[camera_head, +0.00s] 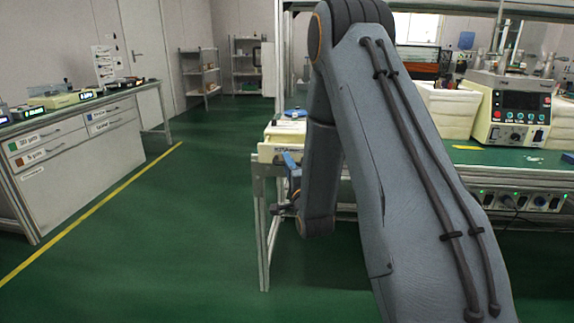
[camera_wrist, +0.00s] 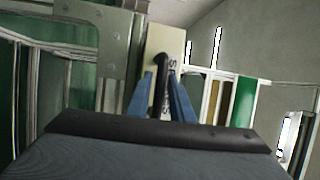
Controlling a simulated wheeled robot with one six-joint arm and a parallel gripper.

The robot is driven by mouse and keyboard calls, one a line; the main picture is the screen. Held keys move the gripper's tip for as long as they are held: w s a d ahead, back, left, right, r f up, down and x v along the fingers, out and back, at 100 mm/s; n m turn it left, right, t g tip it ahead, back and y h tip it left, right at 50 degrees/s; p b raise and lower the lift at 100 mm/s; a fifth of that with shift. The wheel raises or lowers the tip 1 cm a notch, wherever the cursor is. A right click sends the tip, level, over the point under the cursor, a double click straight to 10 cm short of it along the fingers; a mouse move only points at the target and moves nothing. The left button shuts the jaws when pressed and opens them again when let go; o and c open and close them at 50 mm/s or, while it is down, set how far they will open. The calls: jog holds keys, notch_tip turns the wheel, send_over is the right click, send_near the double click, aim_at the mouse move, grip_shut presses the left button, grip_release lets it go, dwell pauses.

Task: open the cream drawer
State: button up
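The cream drawer (camera_head: 272,152) is at the left end of the bench on the right in the head view. Its cream front (camera_wrist: 174,42), with dark lettering and a dark bar handle (camera_wrist: 158,84), faces me in the wrist view, turned on its side. My gripper (camera_wrist: 161,80) has its two blue fingers on either side of the handle, very close to it. I cannot tell whether they press on it. In the head view my arm hides part of the bench, and only a bit of blue shows at the drawer front. How far the drawer stands out is unclear.
A cream instrument (camera_head: 512,112) and white bins (camera_head: 446,108) stand on the green-topped bench. A labelled drawer cabinet (camera_head: 80,155) stands at the left. The green floor between, with a yellow line (camera_head: 95,212), is clear. Shelves (camera_head: 200,75) stand at the back.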

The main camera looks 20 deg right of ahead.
jog(key=shift+s, duration=0.1)
jog(key=s+f, duration=0.1)
jog(key=s, duration=0.6)
jog(key=shift+s+a+f, duration=0.15)
jog(key=shift+s+a, duration=0.1)
jog(key=shift+a, duration=0.05)
